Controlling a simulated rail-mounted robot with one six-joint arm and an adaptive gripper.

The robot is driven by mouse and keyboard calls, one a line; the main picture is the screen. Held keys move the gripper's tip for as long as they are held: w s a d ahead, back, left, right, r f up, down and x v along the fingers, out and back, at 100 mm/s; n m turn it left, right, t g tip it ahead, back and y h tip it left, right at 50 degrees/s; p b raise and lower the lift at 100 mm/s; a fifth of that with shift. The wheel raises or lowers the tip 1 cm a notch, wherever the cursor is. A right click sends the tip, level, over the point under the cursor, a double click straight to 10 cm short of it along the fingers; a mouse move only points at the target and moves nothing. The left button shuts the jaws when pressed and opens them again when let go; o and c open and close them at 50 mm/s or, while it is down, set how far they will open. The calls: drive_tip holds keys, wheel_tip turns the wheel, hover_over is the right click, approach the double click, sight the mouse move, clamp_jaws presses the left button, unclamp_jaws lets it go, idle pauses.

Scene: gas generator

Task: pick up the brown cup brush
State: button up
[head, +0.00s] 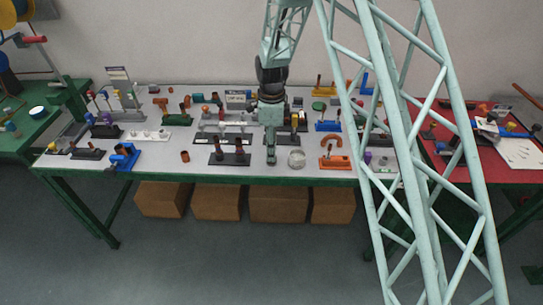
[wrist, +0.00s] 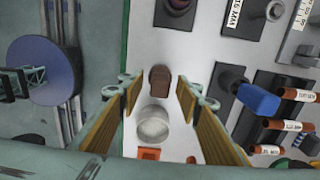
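A small brown piece that looks like the brown cup brush (wrist: 160,77) stands on the pale tabletop near its front edge. In the wrist view it shows between the tips of my gripper (wrist: 159,90). The two tan-padded fingers are wide apart with nothing held, and the brush lies beyond them. In the head view my gripper (head: 271,158) points down over the front part of the table and hides the brush. How high the tips are above it I cannot tell.
A round grey-white jar (wrist: 154,125) stands close beside the brush; the head view shows it right of my gripper (head: 296,158). A black stand with brown pieces (head: 230,158) is to the left. An orange holder (head: 335,160) stands farther right. Several tool racks fill the table behind.

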drive_tip(key=shift+c, duration=0.5)
drive_tip(key=c, duration=0.7)
drive_tip(key=shift+r, duration=0.15)
drive_tip(key=shift+c, duration=0.2)
drive_tip(key=shift+r+p, duration=0.3)
drive_tip(key=shift+r, duration=1.3)
drive_tip(key=s+d, duration=0.2)
drive_tip(key=s, duration=0.5)
drive_tip(key=s+d+r, duration=0.1)
drive_tip(key=s+d, duration=0.1)
drive_tip(key=s, duration=0.6)
drive_tip(key=shift+s+d+r, duration=0.2)
drive_tip(key=shift+r, duration=0.1)
drive_tip(key=shift+w+p, duration=0.1)
drive_tip(key=shift+p, duration=0.25)
